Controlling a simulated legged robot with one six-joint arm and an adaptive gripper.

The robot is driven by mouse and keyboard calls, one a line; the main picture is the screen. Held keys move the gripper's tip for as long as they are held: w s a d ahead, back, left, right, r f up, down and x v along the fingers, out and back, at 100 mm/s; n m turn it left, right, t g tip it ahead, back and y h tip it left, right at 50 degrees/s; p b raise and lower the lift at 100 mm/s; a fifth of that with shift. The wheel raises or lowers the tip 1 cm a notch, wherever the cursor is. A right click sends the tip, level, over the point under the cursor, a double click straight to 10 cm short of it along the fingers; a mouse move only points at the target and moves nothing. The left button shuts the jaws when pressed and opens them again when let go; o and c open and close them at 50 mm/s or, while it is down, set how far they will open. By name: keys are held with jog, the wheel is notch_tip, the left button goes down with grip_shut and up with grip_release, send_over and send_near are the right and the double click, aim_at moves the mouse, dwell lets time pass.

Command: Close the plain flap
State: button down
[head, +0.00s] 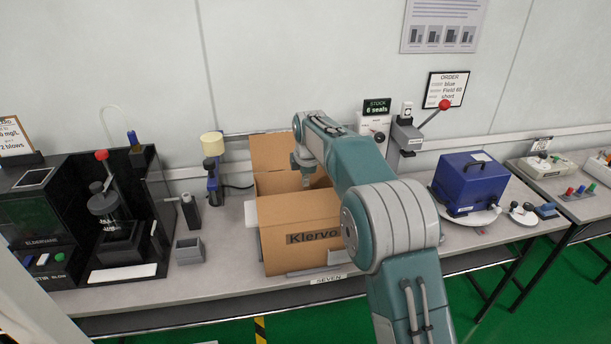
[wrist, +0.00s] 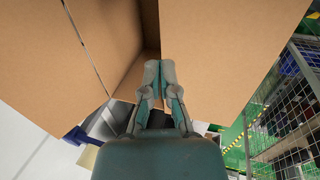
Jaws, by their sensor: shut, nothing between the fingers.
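A brown cardboard box (head: 300,225) stands on the bench, its front face marked "Klervo". A plain cardboard flap (head: 270,152) stands raised at the back of the box, with no print visible on it. My gripper (head: 306,182) is over the box, near the right side of the raised flap, and my arm covers the box's right part. In the wrist view my gripper (wrist: 156,72) is shut and empty, with its tips at an opening between two cardboard panels, a left one (wrist: 60,50) and a right one (wrist: 225,50). I cannot tell whether the tips touch cardboard.
A small grey bin (head: 189,251) and a dark handheld device (head: 190,212) stand left of the box. A black machine (head: 110,220) is farther left. A lever press (head: 407,135) stands behind my arm, and a blue case (head: 470,182) is to the right.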

jog(key=shift+w+f+g, duration=0.3)
jog(key=shift+f, duration=0.2)
jog(key=shift+w+a+f, duration=0.25)
jog(key=shift+a+f, duration=0.05)
jog(key=shift+f, duration=0.25)
jog(key=shift+w+d+f, duration=0.15)
jog(key=shift+f, duration=0.45)
jog(key=shift+f, duration=0.3)
